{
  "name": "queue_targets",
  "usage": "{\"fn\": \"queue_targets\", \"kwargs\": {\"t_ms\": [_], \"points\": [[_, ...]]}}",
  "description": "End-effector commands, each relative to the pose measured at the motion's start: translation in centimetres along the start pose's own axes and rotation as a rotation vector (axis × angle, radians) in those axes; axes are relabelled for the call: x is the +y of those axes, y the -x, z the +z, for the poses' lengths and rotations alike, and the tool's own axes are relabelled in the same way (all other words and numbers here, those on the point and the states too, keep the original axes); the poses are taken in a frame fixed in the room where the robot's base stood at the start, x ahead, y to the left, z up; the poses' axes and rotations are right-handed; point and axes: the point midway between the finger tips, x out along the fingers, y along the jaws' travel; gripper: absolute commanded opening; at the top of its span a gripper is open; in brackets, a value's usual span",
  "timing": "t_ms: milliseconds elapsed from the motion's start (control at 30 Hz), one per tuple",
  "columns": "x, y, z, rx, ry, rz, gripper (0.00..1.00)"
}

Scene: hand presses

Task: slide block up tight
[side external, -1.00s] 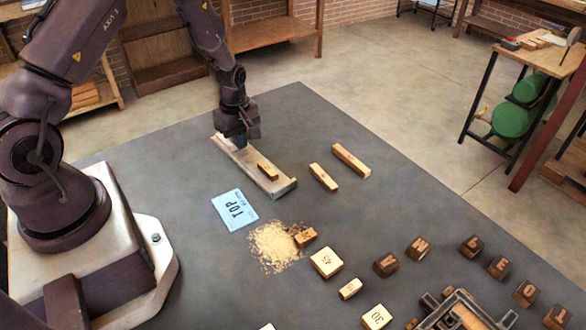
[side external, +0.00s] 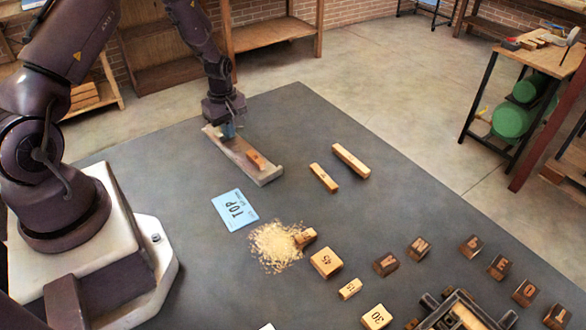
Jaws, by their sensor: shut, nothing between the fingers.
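A small wooden block (side external: 256,160) lies in a long, shallow wooden tray (side external: 240,160) at the back left of the dark table. The block sits nearer the tray's front-right end, with bare tray between it and my gripper. My gripper (side external: 229,133) points down at the tray's far-left end, its fingers shut and empty. The fingertips are low, at or just above the tray floor; I cannot tell whether they touch it. Markings on the block are too small to read.
Two longer wooden bars (side external: 351,161) lie right of the tray. A blue card marked TOP (side external: 235,210) lies in front, beside a sawdust pile (side external: 272,246). Numbered and lettered blocks (side external: 326,263) and a metal frame (side external: 455,312) occupy the front right.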

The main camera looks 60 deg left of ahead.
Motion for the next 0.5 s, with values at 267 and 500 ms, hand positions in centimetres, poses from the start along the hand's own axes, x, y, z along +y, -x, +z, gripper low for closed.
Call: {"fn": "queue_targets", "kwargs": {"t_ms": [267,500], "points": [[-0.5,-0.3,-2.1,0.004,0.009,-0.009,0.0],[-0.5,-0.3,-3.6,0.004,0.009,-0.01,0.0]]}}
